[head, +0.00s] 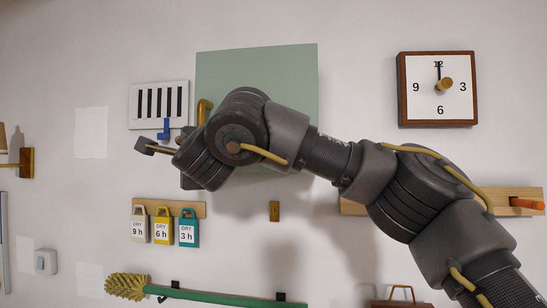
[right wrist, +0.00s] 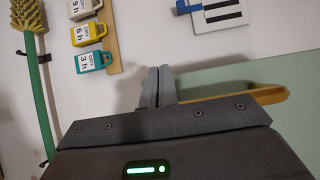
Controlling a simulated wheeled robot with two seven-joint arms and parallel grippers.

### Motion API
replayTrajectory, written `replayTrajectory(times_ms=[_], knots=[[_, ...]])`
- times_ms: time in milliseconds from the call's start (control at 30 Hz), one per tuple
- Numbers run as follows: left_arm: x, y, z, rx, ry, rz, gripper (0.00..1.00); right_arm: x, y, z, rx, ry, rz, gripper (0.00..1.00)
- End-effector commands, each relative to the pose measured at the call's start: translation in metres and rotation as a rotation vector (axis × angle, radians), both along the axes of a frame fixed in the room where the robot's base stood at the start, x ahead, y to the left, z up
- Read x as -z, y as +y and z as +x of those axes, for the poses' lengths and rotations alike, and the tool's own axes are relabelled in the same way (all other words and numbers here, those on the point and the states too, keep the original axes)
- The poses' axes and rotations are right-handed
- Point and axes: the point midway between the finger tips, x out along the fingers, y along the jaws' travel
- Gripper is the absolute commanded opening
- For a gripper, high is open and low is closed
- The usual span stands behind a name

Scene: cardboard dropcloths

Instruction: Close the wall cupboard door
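The pale green cupboard door (head: 260,68) is on the wall in the upper middle of the head view, partly hidden behind my right arm. Its brass handle (head: 204,108) shows near the door's left edge. How far the door stands open cannot be told. My right gripper (head: 146,146) is left of the door and below the handle, with its fingers together and nothing seen between them. In the right wrist view the fingers (right wrist: 158,86) are shut, and the green door (right wrist: 290,95) and brass handle (right wrist: 268,95) are to their right. My left gripper is not in view.
A vent panel (head: 158,100) with a blue slider (head: 164,130) is close behind my right gripper. Below it hang several tags on a wooden rail (head: 170,207). A clock (head: 437,88) is on the right. A green-handled brush (head: 215,296) is mounted low on the wall.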

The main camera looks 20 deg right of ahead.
Motion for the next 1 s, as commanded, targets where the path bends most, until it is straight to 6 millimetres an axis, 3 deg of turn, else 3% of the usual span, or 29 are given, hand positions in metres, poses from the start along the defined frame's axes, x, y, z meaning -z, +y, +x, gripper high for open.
replayTrajectory(times_ms=[167, 500, 700, 1000], knots=[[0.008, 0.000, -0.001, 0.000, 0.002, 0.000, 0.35, 0.002, -0.005, -0.007, 0.008, -0.002, 0.000, 0.00], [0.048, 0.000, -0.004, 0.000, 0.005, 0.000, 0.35, 0.004, -0.013, -0.070, 0.010, -0.004, 0.000, 0.00], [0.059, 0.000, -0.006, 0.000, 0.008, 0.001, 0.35, 0.001, -0.019, -0.096, 0.010, -0.002, 0.001, 0.00], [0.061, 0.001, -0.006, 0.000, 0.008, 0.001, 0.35, -0.001, -0.021, -0.104, 0.005, -0.001, 0.011, 0.00]])
